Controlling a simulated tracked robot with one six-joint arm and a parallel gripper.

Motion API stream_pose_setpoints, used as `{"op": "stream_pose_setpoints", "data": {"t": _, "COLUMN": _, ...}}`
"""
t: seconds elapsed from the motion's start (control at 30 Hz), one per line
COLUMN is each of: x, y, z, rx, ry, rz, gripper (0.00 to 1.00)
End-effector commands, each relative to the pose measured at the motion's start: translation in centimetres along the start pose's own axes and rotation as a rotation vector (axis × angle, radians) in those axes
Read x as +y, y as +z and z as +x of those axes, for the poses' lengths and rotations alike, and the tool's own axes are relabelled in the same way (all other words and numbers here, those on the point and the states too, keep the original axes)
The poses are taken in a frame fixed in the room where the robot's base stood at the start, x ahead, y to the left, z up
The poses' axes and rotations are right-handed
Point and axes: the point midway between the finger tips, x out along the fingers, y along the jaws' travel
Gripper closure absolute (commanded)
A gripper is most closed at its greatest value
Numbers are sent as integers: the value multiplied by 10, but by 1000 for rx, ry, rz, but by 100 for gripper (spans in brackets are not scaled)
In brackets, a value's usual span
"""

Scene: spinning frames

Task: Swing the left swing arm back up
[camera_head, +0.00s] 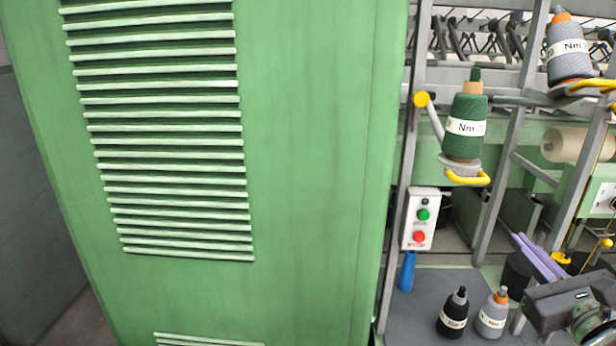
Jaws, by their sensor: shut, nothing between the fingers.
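The left swing arm is a pale bar (434,122) that slopes down to the right from a round yellow pivot (421,99). At its low end a small plate with a yellow handle (467,178) bears a dark green yarn spool (466,127), standing nearly upright. A second yellow handle (592,85) with a grey spool (568,52) stands higher at the right. My gripper (516,238) appears at the lower right as long lavender fingers lying close together, below and right of the green spool and apart from it. My dark wrist hides part of the view there.
A large green cabinet (310,150) with louvres fills the left and middle. A white switch box (420,218) with green and red buttons is on the frame post. A black spool (454,312) and a grey spool (492,313) stand below. A beige roll (572,145) lies behind.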

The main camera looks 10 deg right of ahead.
Motion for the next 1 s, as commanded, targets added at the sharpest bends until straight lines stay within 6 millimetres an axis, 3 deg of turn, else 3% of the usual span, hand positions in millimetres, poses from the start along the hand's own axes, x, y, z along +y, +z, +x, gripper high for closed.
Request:
{"op": "stream_pose_setpoints", "data": {"t": 0.53, "x": -1, "y": 0, "z": 7, "rx": 1, "ry": -3, "rz": 0, "gripper": 100}}
{"op": "stream_pose_setpoints", "data": {"t": 1.0, "x": -1, "y": -1, "z": 53, "rx": 1, "ry": -2, "rz": 1, "gripper": 100}}
